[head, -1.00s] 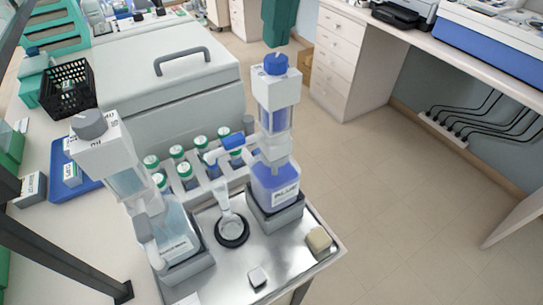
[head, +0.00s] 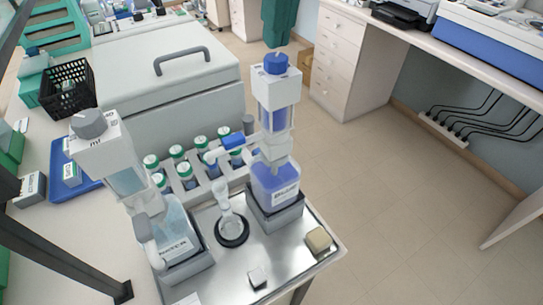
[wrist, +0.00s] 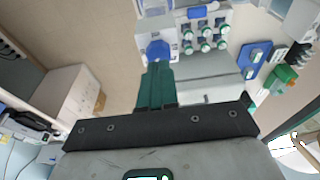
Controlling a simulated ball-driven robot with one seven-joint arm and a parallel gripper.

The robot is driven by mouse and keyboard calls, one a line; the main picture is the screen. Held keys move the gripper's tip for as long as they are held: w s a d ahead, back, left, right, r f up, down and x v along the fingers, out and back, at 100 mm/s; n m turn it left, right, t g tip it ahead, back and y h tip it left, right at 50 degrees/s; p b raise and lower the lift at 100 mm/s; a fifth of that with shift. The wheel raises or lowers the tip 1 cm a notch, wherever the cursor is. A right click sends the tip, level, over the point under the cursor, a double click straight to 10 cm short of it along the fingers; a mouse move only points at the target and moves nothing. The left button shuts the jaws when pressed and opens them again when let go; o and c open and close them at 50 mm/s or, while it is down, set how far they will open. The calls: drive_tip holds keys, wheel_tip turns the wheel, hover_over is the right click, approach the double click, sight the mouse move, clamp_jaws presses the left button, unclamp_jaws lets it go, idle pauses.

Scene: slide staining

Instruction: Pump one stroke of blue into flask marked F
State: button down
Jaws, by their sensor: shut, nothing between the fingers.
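The blue dispenser (head: 275,185) stands in a grey holder on a metal tray, with a blue-capped white pump head (head: 277,90) above it. Its side spout reaches left over a small clear flask (head: 228,205), which sits upright in a black ring; no letter is readable on it. My teal gripper (head: 279,44) is shut and empty, pointing down at the blue cap (head: 276,64). In the wrist view the closed fingers (wrist: 156,72) end beside the blue cap (wrist: 158,50); I cannot tell whether they touch it.
A second dispenser with a grey cap (head: 90,124) and clear liquid stands at the left. Several green-capped bottles (head: 178,151) stand behind in a rack. A beige block (head: 319,240) and a small white cube (head: 257,277) lie on the tray (head: 290,262).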

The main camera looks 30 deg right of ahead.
sight(277, 58)
drive_tip(key=shift+f+b, duration=1.3)
drive_tip(key=shift+f, duration=1.1)
drive_tip(key=shift+r+p, duration=2.05)
drive_tip(key=shift+r, duration=0.4)
drive_tip(key=shift+r, duration=0.1)
wheel_tip(277, 58, up, 5)
drive_tip(key=p, duration=0.4)
drive_tip(key=shift+s, duration=0.1)
